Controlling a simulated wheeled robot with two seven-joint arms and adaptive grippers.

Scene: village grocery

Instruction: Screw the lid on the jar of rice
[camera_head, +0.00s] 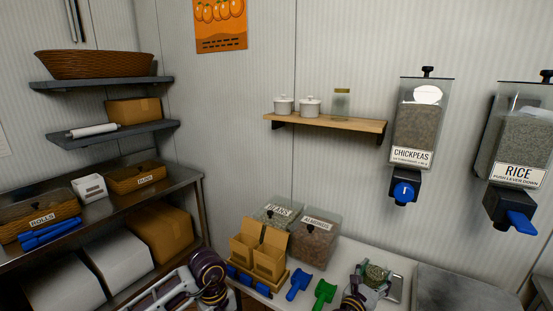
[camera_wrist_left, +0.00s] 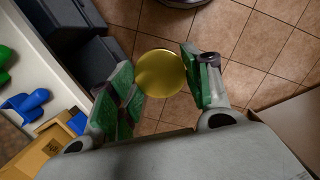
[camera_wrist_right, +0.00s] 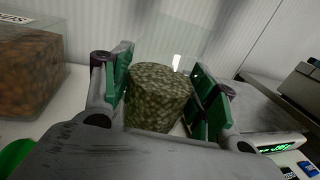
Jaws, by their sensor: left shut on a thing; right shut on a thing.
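The jar of rice (camera_head: 377,272), a clear jar with grey-green grains, is at the front right of the white counter in the head view. My right gripper (camera_head: 374,282) is shut around its sides. In the right wrist view the jar (camera_wrist_right: 158,95) sits upright between the green finger pads. The round gold lid (camera_wrist_left: 160,72) is between the fingertips of my left gripper (camera_wrist_left: 157,66), shut on its edges, with floor tiles behind it. The lid is apart from the jar and does not show in the head view, where only part of my left arm shows.
Blue (camera_head: 299,283) and green scoops (camera_head: 325,292) lie on the counter left of the jar. Behind them stand clear bins (camera_head: 316,238) and a cardboard box holder (camera_head: 260,255). Chickpeas (camera_head: 420,125) and rice dispensers (camera_head: 525,140) hang above.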

